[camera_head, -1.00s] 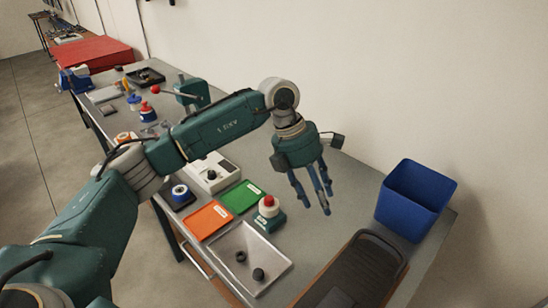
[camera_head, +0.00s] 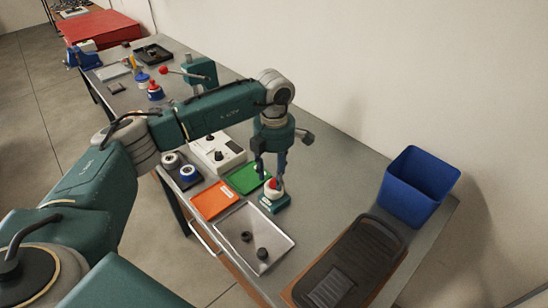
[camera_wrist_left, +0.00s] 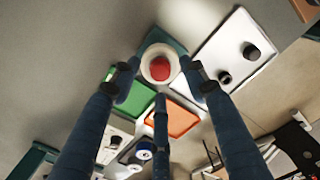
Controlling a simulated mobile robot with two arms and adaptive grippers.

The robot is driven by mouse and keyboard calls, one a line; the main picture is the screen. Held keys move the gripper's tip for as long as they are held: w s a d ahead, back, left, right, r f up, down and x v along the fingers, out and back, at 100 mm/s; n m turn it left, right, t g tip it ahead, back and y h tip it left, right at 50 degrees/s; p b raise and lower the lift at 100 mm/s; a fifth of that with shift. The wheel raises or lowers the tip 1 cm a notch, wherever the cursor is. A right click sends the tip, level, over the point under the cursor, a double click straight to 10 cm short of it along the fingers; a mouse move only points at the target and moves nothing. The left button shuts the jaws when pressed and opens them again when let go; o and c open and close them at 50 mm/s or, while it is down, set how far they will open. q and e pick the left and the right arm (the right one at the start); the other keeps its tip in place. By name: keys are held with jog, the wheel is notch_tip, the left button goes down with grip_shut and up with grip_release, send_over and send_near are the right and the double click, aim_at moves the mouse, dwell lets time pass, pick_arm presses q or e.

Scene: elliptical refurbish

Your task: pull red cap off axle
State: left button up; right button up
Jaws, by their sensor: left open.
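The red cap (camera_head: 273,184) sits on a white round piece on a small teal block (camera_head: 275,204) on the bench. In the left wrist view the red cap (camera_wrist_left: 160,68) is near the top middle, ringed by white. The axle itself is hidden under the cap. My left gripper (camera_head: 270,170) points down just above the cap, with its blue fingers open. In the left wrist view the fingers (camera_wrist_left: 160,90) spread around the cap's sides and below it, apparently not closed on it. My right gripper is not in view.
A silver tray (camera_head: 228,226) with two dark knobs lies in front of the block. Orange (camera_head: 214,200) and green (camera_head: 240,180) mats lie to its left. A blue bin (camera_head: 416,188) and a black mat (camera_head: 350,265) are to the right. A white box (camera_head: 217,153) stands behind.

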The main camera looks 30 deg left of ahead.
pick_arm(q)
jog(key=shift+f, duration=0.8)
grip_shut()
